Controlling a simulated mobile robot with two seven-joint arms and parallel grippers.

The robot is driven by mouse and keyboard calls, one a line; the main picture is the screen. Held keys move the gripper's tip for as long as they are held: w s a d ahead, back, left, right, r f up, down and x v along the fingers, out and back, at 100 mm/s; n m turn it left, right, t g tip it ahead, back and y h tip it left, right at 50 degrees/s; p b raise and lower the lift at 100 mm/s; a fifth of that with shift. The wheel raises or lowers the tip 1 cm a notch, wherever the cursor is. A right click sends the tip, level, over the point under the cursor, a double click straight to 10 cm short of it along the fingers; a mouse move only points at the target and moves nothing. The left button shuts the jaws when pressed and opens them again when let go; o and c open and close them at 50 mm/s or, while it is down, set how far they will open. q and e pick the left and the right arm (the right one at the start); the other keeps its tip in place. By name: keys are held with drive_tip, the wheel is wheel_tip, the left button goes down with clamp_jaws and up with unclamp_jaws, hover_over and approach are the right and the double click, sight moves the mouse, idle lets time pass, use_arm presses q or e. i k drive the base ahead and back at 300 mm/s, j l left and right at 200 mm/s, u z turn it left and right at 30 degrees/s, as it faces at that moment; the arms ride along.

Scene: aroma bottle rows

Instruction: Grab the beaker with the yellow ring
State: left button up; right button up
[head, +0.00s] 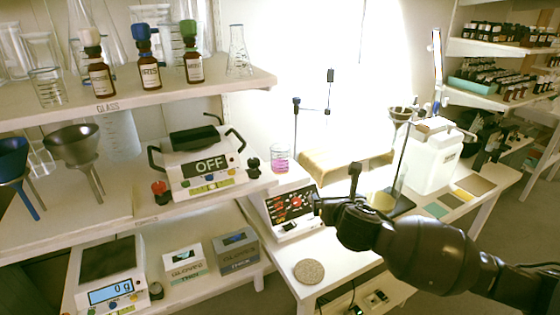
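A clear beaker with a pink band (280,158) stands at the right end of the middle shelf. A yellowish round patch (383,201) shows low behind my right arm, near a dark stand base. It may be the beaker with the yellow ring, but my arm hides part of it and I cannot be sure. My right gripper (336,192) reaches in from the right, in front of the bench and left of the yellowish patch. It holds nothing that I can see, and its finger gap is unclear at this angle. My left gripper is out of view.
A black panel device (292,207) sits just left of my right gripper. A white canister (432,163) and a stand with a funnel (401,114) are behind my arm. A round cork mat (309,271) lies on the bench front.

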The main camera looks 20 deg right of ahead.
sight(280, 153)
drive_tip(key=i+j, duration=0.1)
drive_tip(key=i, duration=0.85)
